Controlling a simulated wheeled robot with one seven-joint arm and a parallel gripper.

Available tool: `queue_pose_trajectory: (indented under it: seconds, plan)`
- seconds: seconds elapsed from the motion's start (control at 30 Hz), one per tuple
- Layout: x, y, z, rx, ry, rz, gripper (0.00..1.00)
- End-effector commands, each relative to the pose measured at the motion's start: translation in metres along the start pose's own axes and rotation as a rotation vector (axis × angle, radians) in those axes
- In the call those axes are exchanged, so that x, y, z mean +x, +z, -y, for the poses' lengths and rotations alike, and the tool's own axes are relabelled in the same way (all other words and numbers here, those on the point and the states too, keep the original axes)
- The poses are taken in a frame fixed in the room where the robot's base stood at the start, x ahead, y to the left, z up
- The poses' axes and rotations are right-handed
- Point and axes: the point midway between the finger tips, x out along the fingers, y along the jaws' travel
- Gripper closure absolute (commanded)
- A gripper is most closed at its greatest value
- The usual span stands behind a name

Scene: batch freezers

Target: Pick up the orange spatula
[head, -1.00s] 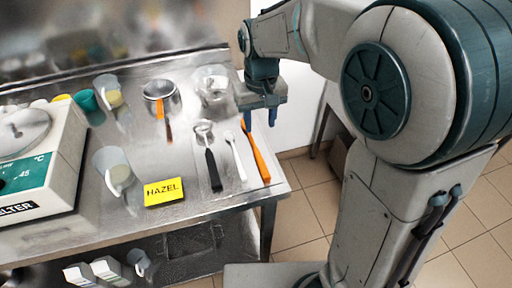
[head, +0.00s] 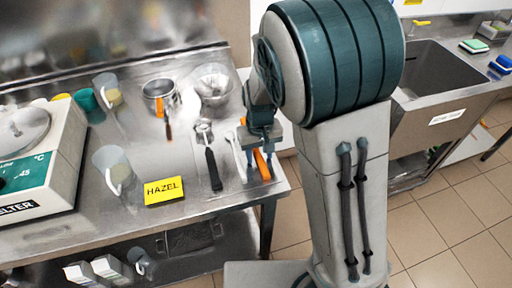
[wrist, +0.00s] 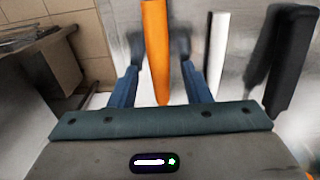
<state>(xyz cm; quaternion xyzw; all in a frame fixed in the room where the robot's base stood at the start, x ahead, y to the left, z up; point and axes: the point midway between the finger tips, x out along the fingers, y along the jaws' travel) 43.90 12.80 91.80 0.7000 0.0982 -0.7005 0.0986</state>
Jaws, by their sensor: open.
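The orange spatula (head: 262,164) lies near the right edge of the steel table, its upper part partly hidden by my gripper in the head view. My gripper (head: 259,173) points down over it. In the wrist view the orange handle (wrist: 156,50) runs between the two fingers of my open gripper (wrist: 160,50), with a gap on each side. The fingers do not touch it. I cannot tell how far they are above the table.
A white utensil (head: 237,157) and a black-handled tool (head: 212,167) lie left of the spatula. A sink (head: 440,85) is at right.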

Motion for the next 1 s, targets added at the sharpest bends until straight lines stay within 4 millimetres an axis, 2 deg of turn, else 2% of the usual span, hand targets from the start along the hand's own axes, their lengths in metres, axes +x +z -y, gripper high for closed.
queue_pose_trajectory:
  seconds: [0.2, 0.23, 0.37, 0.4, 0.8, 1.0]
  plan:
    - [0.001, 0.000, 0.000, 0.000, 0.000, 0.000, 0.56]
    - [0.001, 0.000, 0.000, 0.000, 0.000, 0.000, 0.59]
    - [0.001, 0.000, 0.000, -0.001, 0.000, -0.001, 0.95]
    - [0.001, 0.000, 0.000, -0.001, 0.000, -0.001, 1.00]
    - [-0.001, 0.000, 0.000, -0.001, -0.001, -0.001, 1.00]
    - [-0.015, -0.001, 0.000, -0.002, -0.002, -0.005, 1.00]
